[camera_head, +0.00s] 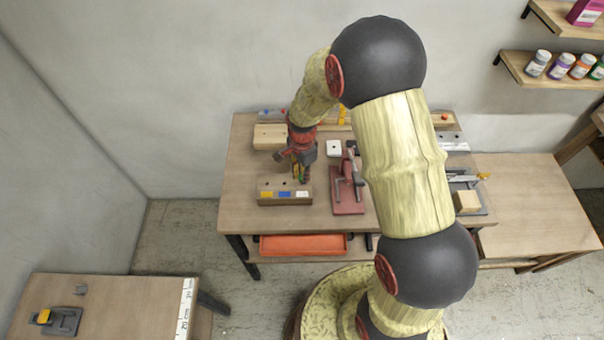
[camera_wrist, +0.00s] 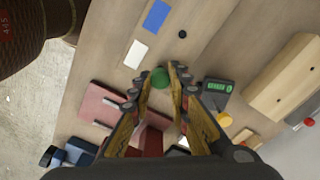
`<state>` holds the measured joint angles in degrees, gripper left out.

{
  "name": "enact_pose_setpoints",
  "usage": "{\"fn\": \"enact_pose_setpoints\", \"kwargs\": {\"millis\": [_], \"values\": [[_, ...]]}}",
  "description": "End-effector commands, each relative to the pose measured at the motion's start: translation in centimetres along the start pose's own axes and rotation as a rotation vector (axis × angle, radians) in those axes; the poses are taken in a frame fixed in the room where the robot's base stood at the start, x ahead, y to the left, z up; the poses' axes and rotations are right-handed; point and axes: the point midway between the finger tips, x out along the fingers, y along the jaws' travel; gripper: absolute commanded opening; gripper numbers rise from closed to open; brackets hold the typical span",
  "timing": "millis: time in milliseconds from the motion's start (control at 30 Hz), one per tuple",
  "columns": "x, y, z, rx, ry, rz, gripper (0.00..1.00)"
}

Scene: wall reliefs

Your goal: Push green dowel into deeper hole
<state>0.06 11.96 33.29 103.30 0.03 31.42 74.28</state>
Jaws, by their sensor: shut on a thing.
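The green dowel (camera_wrist: 160,77) shows its round end between my fingertips in the wrist view. My gripper (camera_wrist: 160,70) is shut on it. In the head view my gripper (camera_head: 301,176) points down over the right end of a wooden block (camera_head: 264,186), where the dowel is too small to make out clearly. In the wrist view the block shows a dark open hole (camera_wrist: 182,34) beyond the dowel, and blue (camera_wrist: 156,14) and white labels. I cannot tell whether the dowel's lower end is in a hole.
A red clamp-like fixture (camera_head: 348,192) stands close to the block's right. A pale wooden block (camera_head: 269,137) lies behind my gripper, and a small dark device with a green display (camera_wrist: 216,88) is nearby. The bench front left of the block (camera_head: 238,205) is clear.

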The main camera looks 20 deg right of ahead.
Motion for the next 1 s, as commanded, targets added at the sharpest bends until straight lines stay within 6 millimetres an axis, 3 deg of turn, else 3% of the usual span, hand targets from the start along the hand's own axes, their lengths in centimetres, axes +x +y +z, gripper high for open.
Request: {"fn": "enact_pose_setpoints", "kwargs": {"millis": [1000], "values": [[1.9,0.0,0.0,0.0,0.0,0.0,0.01]]}}
